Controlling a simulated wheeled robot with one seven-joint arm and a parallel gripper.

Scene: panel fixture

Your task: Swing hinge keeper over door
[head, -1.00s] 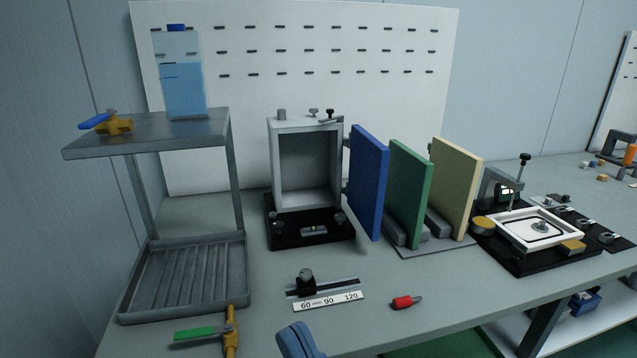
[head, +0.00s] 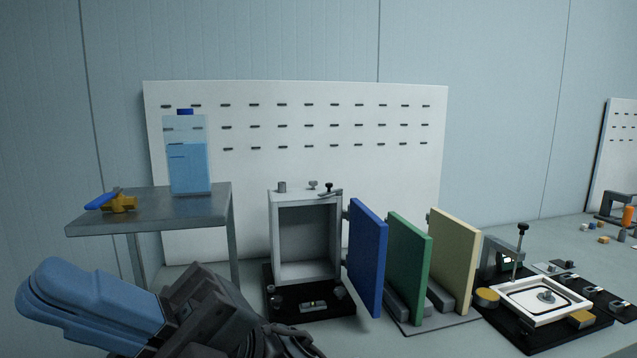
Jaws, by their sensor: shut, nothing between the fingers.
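In the head view a grey box fixture (head: 276,240) stands upright on a black base (head: 315,311), its front open to an empty interior. A blue door panel (head: 367,258) stands at its right side, swung outward on the hinge side. On the box top are a grey peg (head: 282,187), a small knob (head: 313,184) and a black-knobbed part with a short bar (head: 330,189), which may be the keeper; it is too small to tell. My gripper (head: 45,295), with blue fingers, is shut and empty at lower left, apart from the fixture.
A green panel (head: 410,265) and a cream panel (head: 454,258) stand in a rack right of the blue door. A clamp fixture (head: 545,300) sits at right.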

